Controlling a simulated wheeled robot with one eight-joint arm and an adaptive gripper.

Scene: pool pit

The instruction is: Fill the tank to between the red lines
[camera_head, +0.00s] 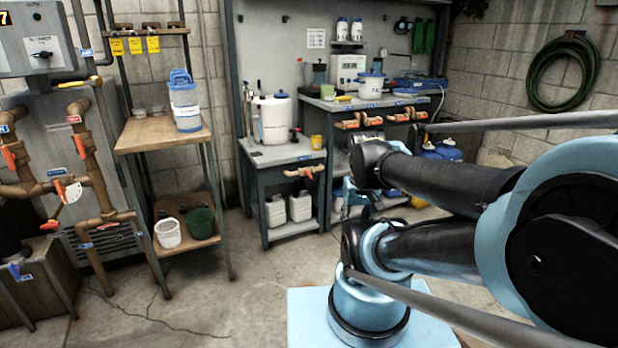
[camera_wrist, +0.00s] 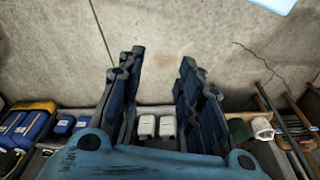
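An orange-handled valve (camera_head: 303,172) sits on the bench's front edge. More orange-handled valves (camera_head: 360,121) line the front of the higher bench. In the wrist view my gripper (camera_wrist: 161,58) has its two fingers well apart with nothing between them. In the head view my arm hides most of the gripper, in front of the benches.
Two white jugs (camera_head: 288,208) stand on the shelf under the low bench. At left are a wooden stand (camera_head: 160,133) with a blue-lidded container (camera_head: 185,102), and brown pipes (camera_head: 95,165) with valves. A green hose (camera_head: 563,72) hangs at right. The middle floor is clear.

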